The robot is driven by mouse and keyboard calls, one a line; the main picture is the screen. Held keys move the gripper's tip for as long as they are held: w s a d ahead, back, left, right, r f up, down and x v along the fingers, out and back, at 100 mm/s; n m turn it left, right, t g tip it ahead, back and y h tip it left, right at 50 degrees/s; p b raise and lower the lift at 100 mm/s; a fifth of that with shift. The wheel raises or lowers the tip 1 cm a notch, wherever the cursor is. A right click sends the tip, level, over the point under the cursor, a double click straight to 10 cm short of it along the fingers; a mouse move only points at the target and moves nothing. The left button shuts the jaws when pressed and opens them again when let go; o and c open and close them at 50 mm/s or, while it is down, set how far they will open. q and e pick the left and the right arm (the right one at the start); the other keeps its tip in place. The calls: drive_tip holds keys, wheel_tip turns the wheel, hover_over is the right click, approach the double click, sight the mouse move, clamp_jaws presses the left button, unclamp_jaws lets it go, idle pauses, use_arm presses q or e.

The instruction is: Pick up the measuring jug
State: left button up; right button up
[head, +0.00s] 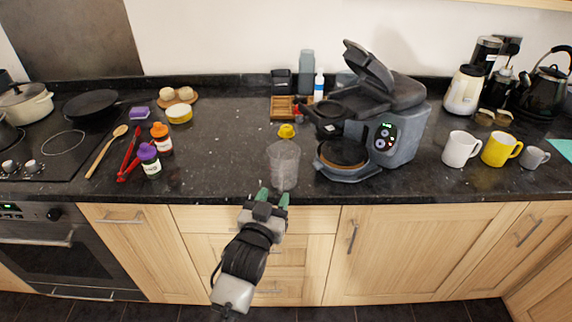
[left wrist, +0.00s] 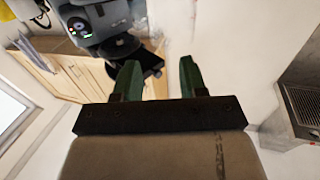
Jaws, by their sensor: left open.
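The measuring jug (head: 284,165) is a clear, see-through vessel standing upright near the front edge of the dark counter. My left gripper (head: 273,197) is in front of the jug, at the counter's front edge, with its green fingers pointing towards it. The fingers are apart and nothing shows between them in the left wrist view (left wrist: 160,80). I cannot make out the jug in that view. My right gripper is in neither view.
A grey appliance with a raised lid (head: 372,120) stands close right of the jug. A small yellow item (head: 286,131) lies behind the jug. Bottles with purple (head: 149,160) and orange (head: 161,138) caps stand to the left. Mugs (head: 460,149) stand farther right.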

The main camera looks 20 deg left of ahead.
sight(280, 184)
use_arm(q)
drive_tip(key=w, duration=0.2)
drive_tip(key=w+p, duration=0.1)
drive_tip(key=w, duration=0.3)
drive_tip(key=shift+w+a+f, duration=0.15)
drive_tip(key=shift+w+f, duration=0.2)
drive_tip(key=shift+s, duration=0.1)
drive_tip(key=shift+c, duration=1.1)
clamp_jaws()
